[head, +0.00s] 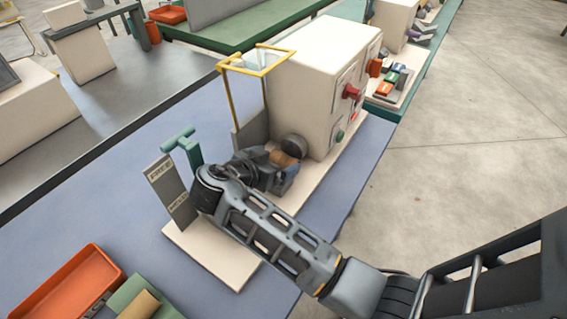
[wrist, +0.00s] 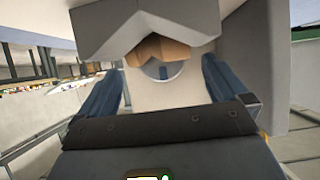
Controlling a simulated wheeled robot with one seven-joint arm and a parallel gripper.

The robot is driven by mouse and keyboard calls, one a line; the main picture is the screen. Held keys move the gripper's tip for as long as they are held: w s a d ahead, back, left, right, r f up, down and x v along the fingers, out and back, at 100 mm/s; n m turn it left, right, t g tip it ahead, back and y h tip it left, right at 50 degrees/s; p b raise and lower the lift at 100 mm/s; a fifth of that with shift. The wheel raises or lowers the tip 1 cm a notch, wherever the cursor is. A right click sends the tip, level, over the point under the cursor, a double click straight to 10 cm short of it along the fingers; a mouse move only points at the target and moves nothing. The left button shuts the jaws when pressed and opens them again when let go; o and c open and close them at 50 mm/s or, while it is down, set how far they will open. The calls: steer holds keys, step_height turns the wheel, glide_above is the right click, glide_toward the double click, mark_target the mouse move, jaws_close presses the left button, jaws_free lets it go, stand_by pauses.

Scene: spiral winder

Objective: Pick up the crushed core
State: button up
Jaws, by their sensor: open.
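A brown piece that looks like the crushed core (head: 284,158) sits at the machine's round dark spindle end in the head view. In the wrist view the brown core (wrist: 160,50) shows under a grey block, with a pale round end behind it. My gripper (head: 279,174) is at the core, with its blue fingers apart. In the wrist view my gripper (wrist: 162,70) has one finger on each side of the view, and the core lies between and beyond the tips. I cannot tell whether the fingers touch it. My wrist hides part of the spindle area.
The cream winder (head: 315,85) stands on a pale base plate, with a red knob and a yellow-framed guard (head: 255,62). A grey sign plate (head: 172,190) and green post (head: 182,148) stand close left of my arm. An orange tray (head: 75,285) lies front left.

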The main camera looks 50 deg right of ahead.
mark_target(284, 158)
steer(key=b+x, duration=0.1)
steer(key=x, duration=0.4)
steer(key=shift+c, duration=0.2)
steer(key=shift+a+r, duration=0.1)
steer(key=c, duration=0.8)
steer(key=shift+r, duration=0.1)
